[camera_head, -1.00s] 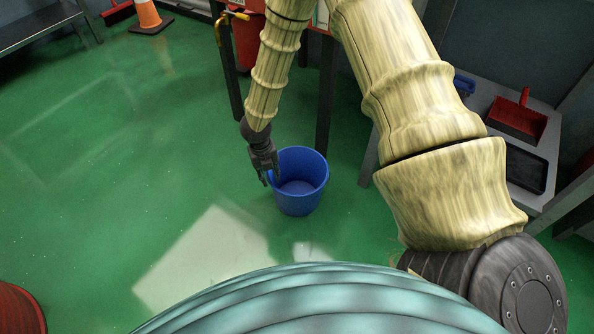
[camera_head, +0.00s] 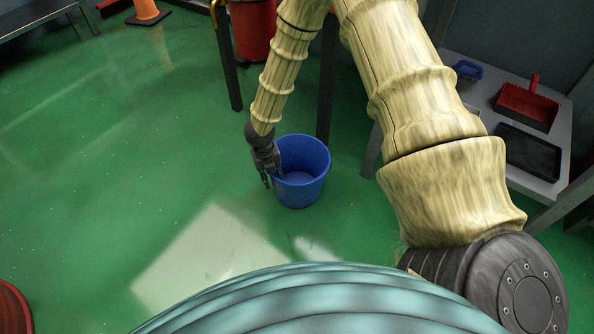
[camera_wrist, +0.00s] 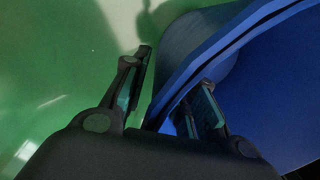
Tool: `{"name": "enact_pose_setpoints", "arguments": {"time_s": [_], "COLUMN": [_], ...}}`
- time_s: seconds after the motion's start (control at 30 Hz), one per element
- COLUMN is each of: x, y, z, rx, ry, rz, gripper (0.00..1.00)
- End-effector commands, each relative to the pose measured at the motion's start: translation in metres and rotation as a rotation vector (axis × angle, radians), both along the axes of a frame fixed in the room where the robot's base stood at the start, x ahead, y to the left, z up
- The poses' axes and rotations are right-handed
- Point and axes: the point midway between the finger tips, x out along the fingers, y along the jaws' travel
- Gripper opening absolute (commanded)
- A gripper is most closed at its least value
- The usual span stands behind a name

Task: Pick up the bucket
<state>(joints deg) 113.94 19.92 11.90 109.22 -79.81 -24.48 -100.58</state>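The blue bucket (camera_head: 302,191) stands upright on the green floor in the head view. My gripper (camera_head: 272,182) points down at the bucket's left rim. In the wrist view the bucket's blue wall and rim (camera_wrist: 225,40) run between the two fingers of my gripper (camera_wrist: 174,66). The left finger is outside the bucket and the right finger is inside it. The fingers are apart, with gaps visible beside the wall. The bucket's handle cannot be made out.
A red bin (camera_head: 253,30) and dark table legs stand behind the bucket. A grey shelf at right holds a red dustpan (camera_head: 527,107) and a black tray (camera_head: 528,152). An orange cone (camera_head: 147,12) is at the back left. The floor left of the bucket is clear.

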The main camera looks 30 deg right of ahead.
Motion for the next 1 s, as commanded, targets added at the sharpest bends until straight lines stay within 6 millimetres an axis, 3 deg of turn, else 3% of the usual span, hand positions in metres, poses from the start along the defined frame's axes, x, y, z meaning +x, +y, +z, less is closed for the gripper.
{"name": "enact_pose_setpoints", "arguments": {"time_s": [0.27, 0.4, 1.0], "x": [0.0003, 0.0003, 0.0003], "y": [-0.0002, -0.0002, -0.0003], "z": [-0.0016, -0.0016, 0.0026], "rx": [0.0, 0.0, -0.001], "ry": [-0.001, -0.001, -0.001], "rz": [0.0, 0.001, 0.001], "gripper": [0.26, 0.0, 0.0]}}
